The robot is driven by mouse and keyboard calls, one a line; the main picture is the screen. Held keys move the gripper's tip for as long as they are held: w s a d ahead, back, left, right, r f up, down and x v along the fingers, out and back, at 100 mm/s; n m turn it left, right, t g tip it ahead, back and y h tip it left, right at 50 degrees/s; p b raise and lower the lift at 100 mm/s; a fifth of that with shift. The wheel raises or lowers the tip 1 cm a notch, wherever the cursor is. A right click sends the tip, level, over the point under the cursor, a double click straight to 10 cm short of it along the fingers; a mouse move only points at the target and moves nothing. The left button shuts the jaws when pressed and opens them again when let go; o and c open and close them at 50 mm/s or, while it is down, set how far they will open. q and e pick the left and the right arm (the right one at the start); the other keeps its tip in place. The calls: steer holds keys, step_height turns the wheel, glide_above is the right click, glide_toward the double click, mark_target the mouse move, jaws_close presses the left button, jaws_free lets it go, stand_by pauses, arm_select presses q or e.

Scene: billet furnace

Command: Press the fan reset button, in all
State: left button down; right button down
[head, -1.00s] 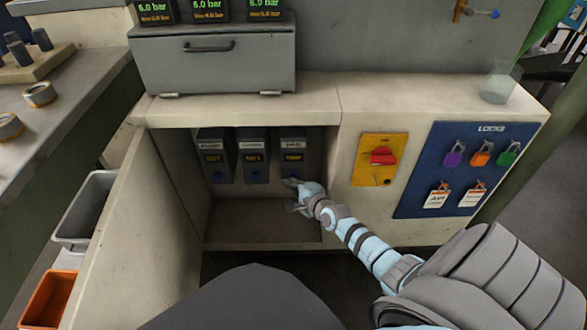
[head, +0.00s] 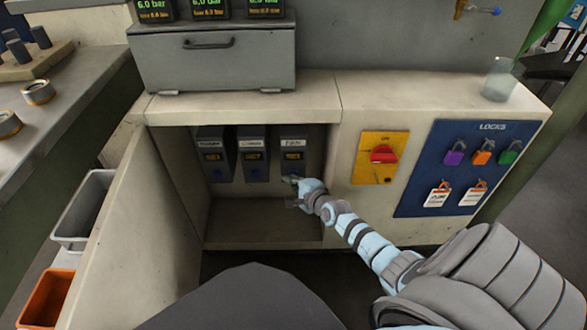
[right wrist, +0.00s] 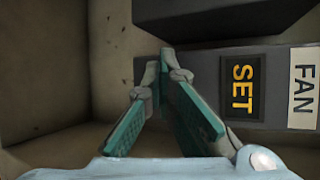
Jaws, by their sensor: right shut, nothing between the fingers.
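The fan unit (head: 293,146) is the rightmost of three dark boxes inside the open cabinet. Its label reads FAN, and its display reads SET in the right wrist view (right wrist: 242,87). My right gripper (head: 290,179) is at the lower front of this unit, inside the cabinet opening. In the right wrist view its teal fingers (right wrist: 170,62) are shut with nothing between them, their tips at the unit's lower end. The fan's button is mostly hidden by the fingers, so I cannot tell whether they touch it. My left gripper is not in view.
Two similar units stand left of the fan, each with a blue button; the middle one (head: 253,150) is nearest. The open cabinet door (head: 140,235) is at left. A yellow panel with a red switch (head: 383,154) and a blue lock board (head: 428,150) are at right.

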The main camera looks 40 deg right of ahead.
steer(key=shift+s+a+p, duration=0.55)
steer(key=shift+s+p, duration=0.15)
steer(key=shift+s+a, duration=0.1)
steer(key=s+a+p, duration=0.1)
steer(key=s, duration=0.1)
steer(key=s+a+p, duration=0.1)
steer(key=p, duration=0.1)
steer(key=shift+s+a, duration=0.4)
stand_by(0.6)
